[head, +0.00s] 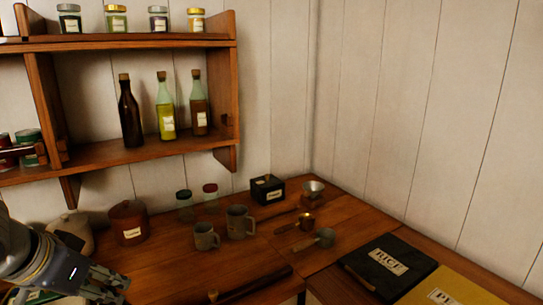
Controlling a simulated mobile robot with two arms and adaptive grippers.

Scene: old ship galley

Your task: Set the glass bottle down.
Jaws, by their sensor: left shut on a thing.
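My left gripper (118,284) is at the lower left, low over the wooden counter (185,265). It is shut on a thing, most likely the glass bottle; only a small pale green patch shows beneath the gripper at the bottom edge. The rest of that thing is hidden by the gripper or lies below the picture, so I cannot tell its tilt or whether it touches the counter. My right gripper is not in view.
Corked bottles, one dark (130,115), stand on the wall shelf (100,155). Two grey mugs (239,223), a brown canister (128,224), jars and a dark box (267,189) stand on the counter. A dark rod-like thing (255,286) lies in front.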

